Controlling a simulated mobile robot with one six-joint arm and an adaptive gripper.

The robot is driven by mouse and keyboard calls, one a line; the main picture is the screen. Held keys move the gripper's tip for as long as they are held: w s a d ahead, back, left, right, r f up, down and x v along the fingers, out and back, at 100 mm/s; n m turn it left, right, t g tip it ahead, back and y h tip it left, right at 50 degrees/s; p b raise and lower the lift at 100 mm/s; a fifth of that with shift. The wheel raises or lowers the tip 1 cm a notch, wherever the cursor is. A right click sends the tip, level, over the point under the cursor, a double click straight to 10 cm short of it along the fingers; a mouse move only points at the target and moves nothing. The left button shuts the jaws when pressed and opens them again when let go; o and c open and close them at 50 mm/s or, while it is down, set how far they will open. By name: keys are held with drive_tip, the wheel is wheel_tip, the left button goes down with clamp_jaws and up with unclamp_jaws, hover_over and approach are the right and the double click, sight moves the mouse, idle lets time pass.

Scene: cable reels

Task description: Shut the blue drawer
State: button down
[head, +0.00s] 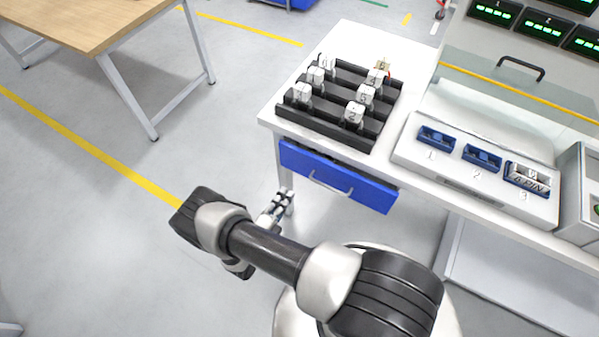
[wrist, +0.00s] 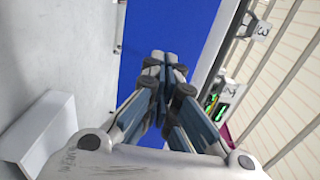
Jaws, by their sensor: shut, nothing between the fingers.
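The blue drawer (head: 365,191) sits under the front edge of the white workbench, with a pale bar handle (head: 330,187) on its front. A dark gap shows along its top edge at the left, so it appears to stand slightly out. My gripper (head: 284,203) is low, just in front of the drawer's left end. In the wrist view the blue drawer (wrist: 190,22) fills the area behind my gripper (wrist: 165,60), whose fingers are together and empty. Whether the fingertips touch the drawer cannot be told.
On the workbench (head: 345,40), a black rack (head: 335,128) holds several white numbered blocks. Beside it is a white fixture (head: 420,158) with blue slots numbered 1 to 3. A wooden table (head: 90,20) stands at the upper left.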

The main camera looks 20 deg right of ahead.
sight(303, 167)
drive_tip(key=b+x, duration=0.1)
drive_tip(key=x, duration=0.9)
drive_tip(key=shift+a, duration=0.1)
drive_tip(key=b+x, duration=0.2)
drive_tip(key=x, duration=0.3)
drive_tip(key=shift+f, duration=0.1)
drive_tip(key=shift+a+r, duration=0.1)
drive_tip(key=shift+r, duration=0.1)
drive_tip(key=shift+a, duration=0.1)
